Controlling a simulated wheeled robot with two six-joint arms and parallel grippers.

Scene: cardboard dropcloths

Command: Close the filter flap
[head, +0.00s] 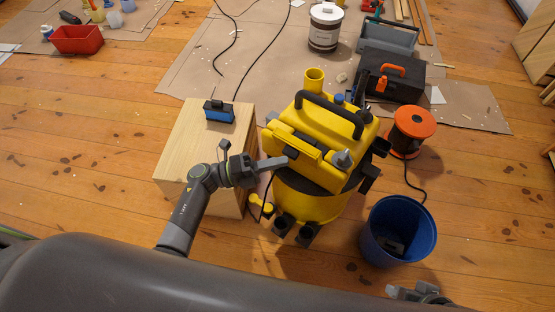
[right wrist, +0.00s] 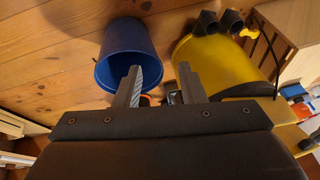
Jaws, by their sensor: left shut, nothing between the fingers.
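The yellow shop vacuum (head: 318,205) stands upright right of the middle in the head view, with a black carry handle on top. The filter flap (head: 300,148) appears to be the yellow panel on its near upper side; I cannot tell how far it stands open. My left gripper (head: 285,162) is shut and empty at the flap's lower left edge; I cannot tell whether it touches. My right gripper (right wrist: 160,82) is open and empty in the right wrist view, where the vacuum's yellow drum (right wrist: 215,55) shows beyond it. The flap is not clear in that view.
A wooden box (head: 180,145) with a blue-black block (head: 219,111) on it stands left of the vacuum. A blue bucket (head: 375,250) and an orange cable reel (head: 412,130) stand to the right. A black toolbox (head: 395,80) is behind. Open floor lies left.

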